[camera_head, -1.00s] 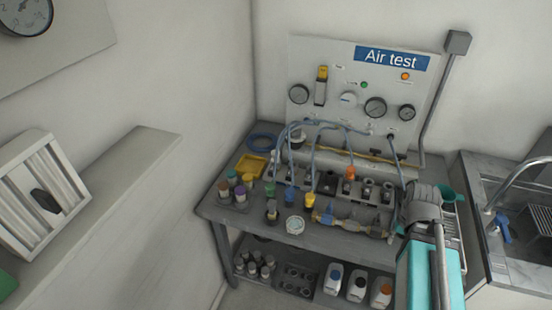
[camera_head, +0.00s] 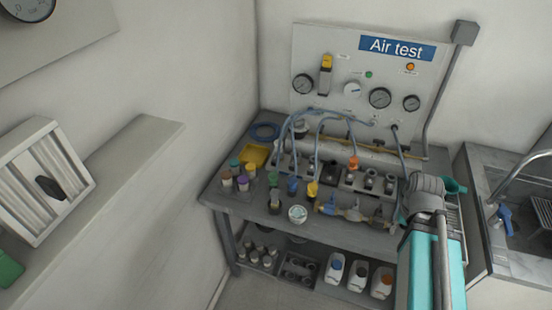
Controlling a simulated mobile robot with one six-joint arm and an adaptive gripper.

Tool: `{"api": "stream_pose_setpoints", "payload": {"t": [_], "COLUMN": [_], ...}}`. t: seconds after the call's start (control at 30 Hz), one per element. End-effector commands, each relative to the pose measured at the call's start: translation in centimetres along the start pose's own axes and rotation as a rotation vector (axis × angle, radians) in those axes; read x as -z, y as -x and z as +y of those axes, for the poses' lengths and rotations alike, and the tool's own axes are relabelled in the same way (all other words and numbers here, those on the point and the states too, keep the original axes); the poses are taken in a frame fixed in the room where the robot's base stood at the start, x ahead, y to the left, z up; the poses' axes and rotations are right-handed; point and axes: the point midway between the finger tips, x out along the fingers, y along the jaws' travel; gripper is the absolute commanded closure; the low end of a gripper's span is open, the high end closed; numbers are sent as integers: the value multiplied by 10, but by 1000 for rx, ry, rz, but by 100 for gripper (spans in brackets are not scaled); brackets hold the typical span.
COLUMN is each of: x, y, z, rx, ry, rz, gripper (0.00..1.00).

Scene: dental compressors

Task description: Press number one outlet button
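The Air test panel (camera_head: 330,48) stands upright at the back of a grey bench (camera_head: 225,203). In front of it is a row of outlet blocks, with hoses running to some. An orange fitting (camera_head: 353,163) sits on one block and the grey-topped outlets (camera_head: 371,177) are right of it. Outlet numbers are too small to read, so I cannot tell which button is number one. My teal and grey arm (camera_head: 428,262) reaches up at the lower right, over the bench's right end. My gripper's fingers do not show, and the arm hides part of the bench there.
Small coloured-cap bottles (camera_head: 242,182), a yellow tray (camera_head: 254,153) and a round white-topped jar (camera_head: 298,214) stand on the bench. A brass pipe assembly (camera_head: 352,214) lies along its front. Containers stand on the lower shelf. A sink (camera_head: 520,222) is at the right and a ledge (camera_head: 125,175) at the left.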

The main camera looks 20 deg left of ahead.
Motion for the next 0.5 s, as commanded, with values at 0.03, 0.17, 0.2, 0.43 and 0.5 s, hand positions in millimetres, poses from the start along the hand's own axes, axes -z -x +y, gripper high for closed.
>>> {"api": "stream_pose_setpoints", "payload": {"t": [0.03,0.17,0.2,0.43,0.5], "x": [0,0,0,0,0], "y": [0,0,0,0,0], "z": [0,0,0,0,0], "rx": [0,0,0,0,0], "ry": [0,0,0,0,0], "rz": [0,0,0,0,0], "gripper": [60,60,60,88,100]}}
